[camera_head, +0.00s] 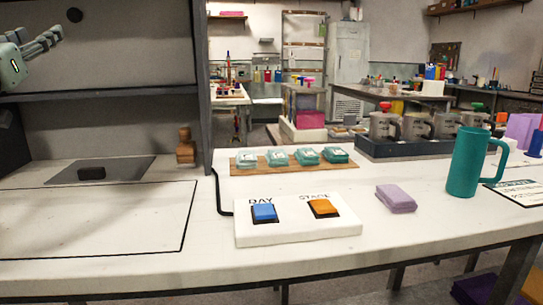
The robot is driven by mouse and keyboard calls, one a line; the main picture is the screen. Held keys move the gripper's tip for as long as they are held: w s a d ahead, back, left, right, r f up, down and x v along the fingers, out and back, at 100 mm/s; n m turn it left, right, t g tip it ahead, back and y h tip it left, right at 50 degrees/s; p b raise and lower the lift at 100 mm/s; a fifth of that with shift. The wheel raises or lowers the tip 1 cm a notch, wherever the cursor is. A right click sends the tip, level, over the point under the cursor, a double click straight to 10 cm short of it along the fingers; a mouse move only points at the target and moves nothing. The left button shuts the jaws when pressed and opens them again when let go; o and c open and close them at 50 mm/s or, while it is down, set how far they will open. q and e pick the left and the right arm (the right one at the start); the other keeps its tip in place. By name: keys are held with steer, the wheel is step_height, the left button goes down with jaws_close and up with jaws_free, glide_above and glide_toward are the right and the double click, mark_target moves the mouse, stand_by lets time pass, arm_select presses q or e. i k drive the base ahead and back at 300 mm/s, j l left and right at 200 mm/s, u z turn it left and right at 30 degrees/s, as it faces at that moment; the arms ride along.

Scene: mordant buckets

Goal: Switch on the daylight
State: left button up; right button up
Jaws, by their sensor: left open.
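A white switch box (298,229) lies on the pale worktop near its front edge. It carries a blue rocker switch (264,212) labelled DAY and an orange rocker switch (323,207) labelled with a word that looks like STAGE. Both switches are in plain view with nothing over them. My left gripper (57,36) is at the upper left, high above the worktop and far from the box. It is open, and nothing shows between its fingers. My right gripper is not in view.
A teal mug (467,163) and a folded lilac cloth (396,198) are right of the box. Behind it lies a wooden board (248,168) with several teal packets. A wooden stamp (185,147) stands left.

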mark_target(262, 212)
steer(key=k+l, duration=0.15)
steer(key=k, duration=0.3)
steer(key=k+l, duration=0.15)
steer(key=k, duration=0.3)
steer(key=k+l, duration=0.2)
steer(key=k, duration=0.25)
